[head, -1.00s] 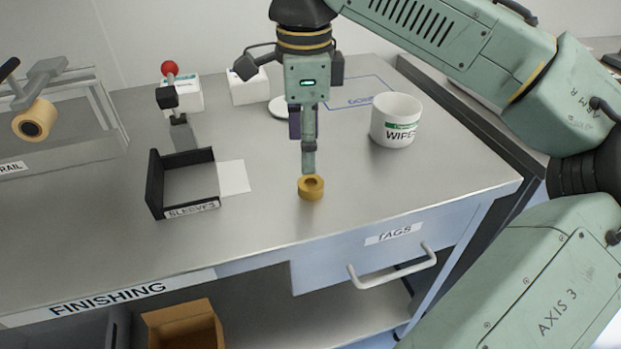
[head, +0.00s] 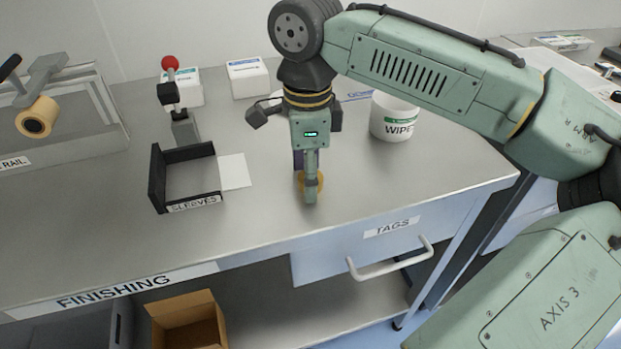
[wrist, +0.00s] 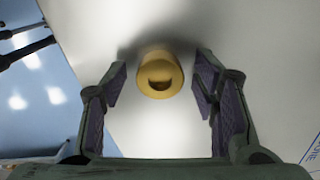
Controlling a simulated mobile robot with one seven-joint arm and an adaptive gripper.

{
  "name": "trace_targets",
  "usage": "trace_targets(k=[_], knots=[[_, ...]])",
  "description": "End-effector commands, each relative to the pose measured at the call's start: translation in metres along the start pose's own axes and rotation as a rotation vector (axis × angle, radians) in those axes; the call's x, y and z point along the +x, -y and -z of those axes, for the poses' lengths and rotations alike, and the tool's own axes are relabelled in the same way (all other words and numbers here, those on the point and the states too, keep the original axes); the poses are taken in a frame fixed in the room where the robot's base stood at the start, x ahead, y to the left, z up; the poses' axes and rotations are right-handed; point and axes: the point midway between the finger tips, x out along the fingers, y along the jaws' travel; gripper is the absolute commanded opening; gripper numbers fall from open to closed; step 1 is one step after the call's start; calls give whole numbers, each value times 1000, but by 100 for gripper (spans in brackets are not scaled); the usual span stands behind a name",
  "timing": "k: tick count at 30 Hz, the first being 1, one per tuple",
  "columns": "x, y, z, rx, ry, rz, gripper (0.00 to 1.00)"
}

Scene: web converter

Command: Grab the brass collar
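The brass collar (head: 319,181) is a short gold ring standing on the steel bench top near its front edge. In the head view my gripper's near finger hides much of it. In the wrist view the collar (wrist: 160,74) lies between the two finger pads, toward their tips, with a gap on each side. My gripper (head: 309,190) points down at the collar, with its fingers low beside it. In the wrist view my gripper (wrist: 162,82) is open and holds nothing.
A black tray labelled SLEEVES (head: 194,202) and a white card (head: 234,171) lie left of the collar. A white WIPES tub (head: 394,118) stands behind right. A red-knobbed lever device (head: 183,125) stands behind left. The TAGS drawer (head: 350,248) is below the bench edge.

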Motion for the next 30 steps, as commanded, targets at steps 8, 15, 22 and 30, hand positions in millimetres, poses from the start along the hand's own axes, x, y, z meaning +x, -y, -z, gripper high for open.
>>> trace_targets(k=[8,15,22,30], knots=[[0,0,0,0,0,0,33],[0,0,0,0,0,0,17],[0,0,0,0,0,0,2],[-1,0,0,0,0,1,0]])
